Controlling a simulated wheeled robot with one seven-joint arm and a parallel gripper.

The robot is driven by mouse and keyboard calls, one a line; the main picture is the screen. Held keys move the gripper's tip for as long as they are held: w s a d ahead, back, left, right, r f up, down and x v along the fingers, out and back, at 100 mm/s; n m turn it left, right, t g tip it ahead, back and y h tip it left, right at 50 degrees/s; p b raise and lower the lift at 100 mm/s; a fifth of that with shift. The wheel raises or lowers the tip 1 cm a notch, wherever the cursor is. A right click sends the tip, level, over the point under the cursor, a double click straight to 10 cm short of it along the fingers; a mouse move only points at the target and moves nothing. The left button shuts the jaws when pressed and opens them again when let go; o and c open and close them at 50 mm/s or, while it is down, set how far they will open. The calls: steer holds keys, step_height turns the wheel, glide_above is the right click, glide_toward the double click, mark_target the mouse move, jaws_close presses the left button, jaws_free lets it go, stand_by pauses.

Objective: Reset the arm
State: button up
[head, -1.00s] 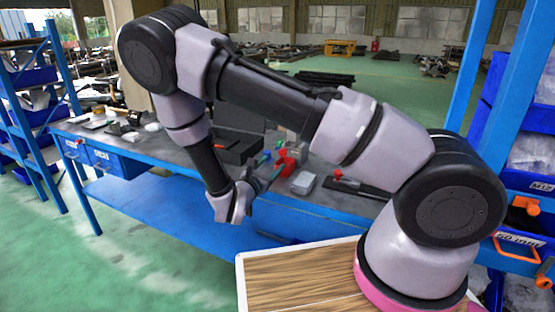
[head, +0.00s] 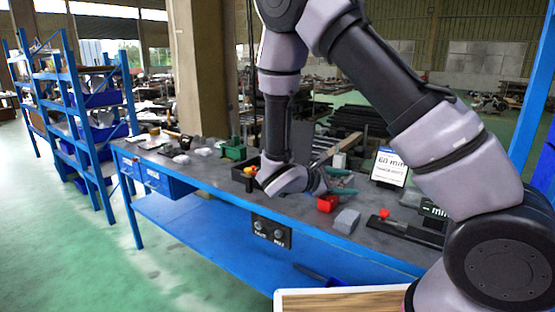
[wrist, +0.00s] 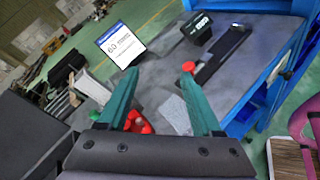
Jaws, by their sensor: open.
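My gripper (wrist: 163,108) shows in the wrist view as two green fingers, spread apart with nothing held between them. In the head view my gripper (head: 338,181) is just above the blue workbench (head: 235,199), at the end of my bent arm. The red block also shows in the head view (head: 327,204) beside the gripper. A grey block (head: 346,221) lies on the bench to its right.
A sign reading 60 mm (head: 390,167) stands behind the gripper. A black device with a red knob (head: 410,230) lies to the right. A black tray (head: 243,176) and a green vise-like tool (head: 233,149) are to the left. Blue shelves (head: 88,115) stand far left.

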steer(key=s+d+r+m+g+y, duration=0.65)
steer(key=s+r+m, duration=0.25)
steer(key=r+m, duration=0.15)
steer(key=s+a+r+m+t+y, duration=0.1)
steer(key=s+r+m+t+y, duration=0.2)
steer(key=r, duration=0.5)
steer(key=s+a+r+m+t+y, duration=0.1)
steer(key=s+r+m+t+y, duration=0.3)
steer(key=s+r+m+y, duration=0.1)
step_height(320, 180, up, 3)
steer(key=shift+a+r+m+y, duration=0.15)
steer(key=shift+m+y, duration=0.3)
steer(key=shift+m, duration=0.6)
